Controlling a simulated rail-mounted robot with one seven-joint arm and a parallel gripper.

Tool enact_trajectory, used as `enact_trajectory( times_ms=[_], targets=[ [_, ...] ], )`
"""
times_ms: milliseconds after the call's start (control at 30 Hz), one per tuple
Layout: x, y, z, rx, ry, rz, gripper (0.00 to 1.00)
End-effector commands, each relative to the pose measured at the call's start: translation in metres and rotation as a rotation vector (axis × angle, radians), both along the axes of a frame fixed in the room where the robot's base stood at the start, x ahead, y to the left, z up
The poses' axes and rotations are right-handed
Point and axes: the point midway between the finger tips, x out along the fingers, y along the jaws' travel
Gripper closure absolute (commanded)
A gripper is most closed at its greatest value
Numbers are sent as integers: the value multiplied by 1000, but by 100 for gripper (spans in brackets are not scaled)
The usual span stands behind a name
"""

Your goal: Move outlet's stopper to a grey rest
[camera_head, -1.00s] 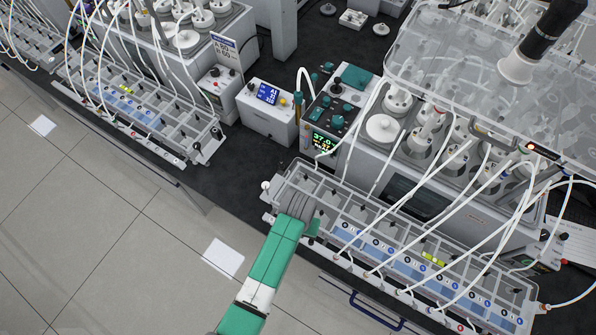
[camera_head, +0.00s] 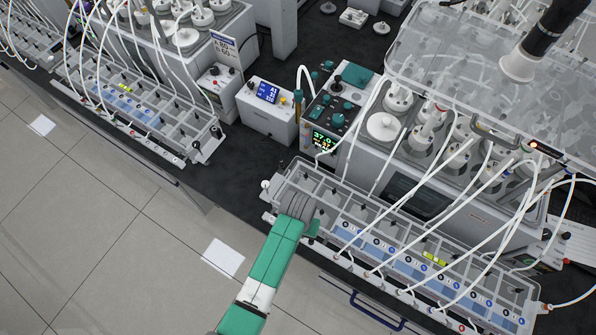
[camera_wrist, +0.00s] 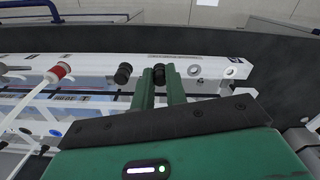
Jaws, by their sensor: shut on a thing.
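My gripper (camera_wrist: 161,82) shows in the wrist view with its two green fingers close together. They are shut on a black stopper (camera_wrist: 158,73) at the white rail (camera_wrist: 90,68); whether it is seated or lifted clear I cannot tell. Another black stopper (camera_wrist: 122,74) sits on the rail just left of the fingers. Right of the fingers are a grey round fitting (camera_wrist: 195,71), which may be a grey rest, and a round opening (camera_wrist: 231,72). In the head view my green arm reaches the left end of the right-hand rack (camera_head: 345,215); the fingertips and held stopper are hidden there.
A red-and-white tube connector (camera_wrist: 60,71) stands left on the rail. White tubes (camera_head: 430,185) arch over the rack to the reactors. A control unit (camera_head: 330,120) stands behind it. A clear tray (camera_head: 480,75) overhangs the reactors. The floor (camera_head: 110,230) in front is open.

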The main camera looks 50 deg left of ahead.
Motion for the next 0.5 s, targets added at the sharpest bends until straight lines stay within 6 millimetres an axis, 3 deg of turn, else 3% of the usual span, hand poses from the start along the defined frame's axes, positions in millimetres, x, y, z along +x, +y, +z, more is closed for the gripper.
enact_trajectory(
  times_ms=[367, 400, 500],
  targets=[
    [0, 0, 0, 0, 0, 0, 100],
    [0, 0, 0, 0, 0, 0, 79],
    [0, 0, 0, 0, 0, 0, 61]
  ],
)
